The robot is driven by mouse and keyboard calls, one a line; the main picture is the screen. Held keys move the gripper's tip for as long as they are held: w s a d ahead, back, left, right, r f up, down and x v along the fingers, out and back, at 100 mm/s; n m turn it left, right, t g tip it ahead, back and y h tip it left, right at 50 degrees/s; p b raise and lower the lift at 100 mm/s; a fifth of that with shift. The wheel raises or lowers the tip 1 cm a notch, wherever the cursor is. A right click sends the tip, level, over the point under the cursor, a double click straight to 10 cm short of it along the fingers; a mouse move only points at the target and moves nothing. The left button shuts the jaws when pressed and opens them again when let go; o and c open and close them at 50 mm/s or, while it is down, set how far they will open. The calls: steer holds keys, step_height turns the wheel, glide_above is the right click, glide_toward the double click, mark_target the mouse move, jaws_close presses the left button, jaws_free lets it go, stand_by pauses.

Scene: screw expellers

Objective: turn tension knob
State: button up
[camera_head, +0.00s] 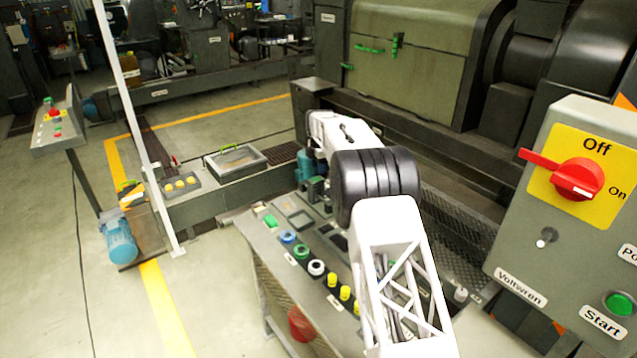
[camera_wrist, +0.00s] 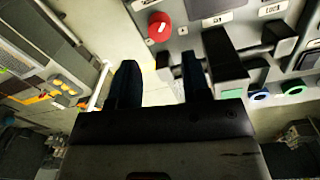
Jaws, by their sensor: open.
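My gripper (camera_wrist: 160,72) is open in the wrist view, with two dark fingers apart and nothing between them. A round red knob (camera_wrist: 159,27) with a pale mark sits on a grey panel (camera_wrist: 190,14) just beyond the fingertips, apart from them. I cannot read a label that names the tension knob, so I cannot tell whether this is it. In the head view my arm reaches over the sloped control console (camera_head: 262,240); the gripper is hidden there. The console carries a green ring knob (camera_head: 302,251), a white ring knob (camera_head: 316,267) and several yellow buttons (camera_head: 345,292).
A grey box with a red Off/On switch (camera_head: 577,180) and green Start button (camera_head: 620,304) stands at right. A white post (camera_head: 140,130) and a blue motor (camera_head: 119,239) are at left. A dark block (camera_wrist: 223,62) stands right of the fingers.

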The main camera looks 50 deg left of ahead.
steer(key=shift+a+f, duration=0.15)
steer(key=shift+f, duration=3.7)
steer(key=shift+c, duration=0.3)
steer(key=c, duration=0.6)
steer(key=shift+m, duration=1.5)
steer(key=o, duration=0.7)
steer(key=shift+c, duration=0.2)
steer(key=shift+r, duration=0.15)
